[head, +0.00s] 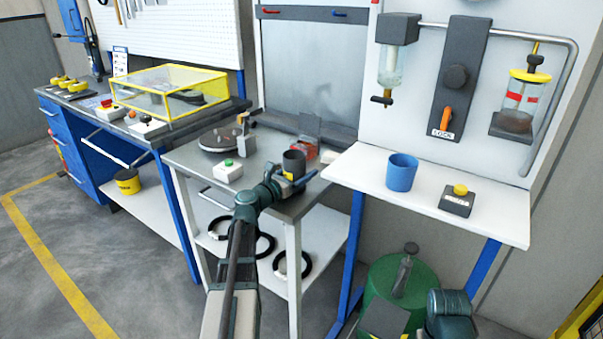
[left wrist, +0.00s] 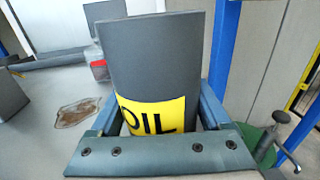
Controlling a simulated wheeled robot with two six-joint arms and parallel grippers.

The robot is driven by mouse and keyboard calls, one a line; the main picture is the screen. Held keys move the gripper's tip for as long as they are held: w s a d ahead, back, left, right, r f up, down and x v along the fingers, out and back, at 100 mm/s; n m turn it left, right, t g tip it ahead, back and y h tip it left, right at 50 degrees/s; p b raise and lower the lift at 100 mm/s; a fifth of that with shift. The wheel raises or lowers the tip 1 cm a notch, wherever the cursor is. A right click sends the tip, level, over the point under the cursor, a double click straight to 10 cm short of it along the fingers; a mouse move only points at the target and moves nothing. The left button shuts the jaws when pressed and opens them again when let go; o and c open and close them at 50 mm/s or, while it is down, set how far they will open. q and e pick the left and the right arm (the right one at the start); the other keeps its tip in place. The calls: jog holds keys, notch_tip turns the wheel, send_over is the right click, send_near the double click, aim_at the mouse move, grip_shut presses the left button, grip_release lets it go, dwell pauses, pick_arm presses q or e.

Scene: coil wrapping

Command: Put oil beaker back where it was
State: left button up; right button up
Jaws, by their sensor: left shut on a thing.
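The oil beaker (head: 293,161) is a dark grey cup with a yellow label reading OIL. My left gripper (head: 290,180) is shut on it at the front right of the metal table (head: 262,188). In the left wrist view the beaker (left wrist: 152,60) stands between the two blue-grey fingers of the left gripper (left wrist: 160,125), label toward the camera. The beaker's base is hidden, so I cannot tell whether it touches the table. Part of my right arm shows at the lower right of the head view, but its gripper does not.
A brown stain (left wrist: 76,112) lies on the tabletop. A blue cup (head: 401,172) stands on the white shelf (head: 350,168).

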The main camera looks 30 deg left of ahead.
pick_arm(q)
jog(key=o, duration=1.2)
jog(key=shift+f, duration=0.15)
jog(key=o, duration=0.3)
jog(key=shift+r, duration=0.3)
jog(key=s, duration=0.4)
jog(key=s+a, duration=0.1)
jog(key=s, duration=0.3)
jog(key=s+a, duration=0.1)
jog(key=s, duration=0.3)
jog(key=shift+f, duration=0.1)
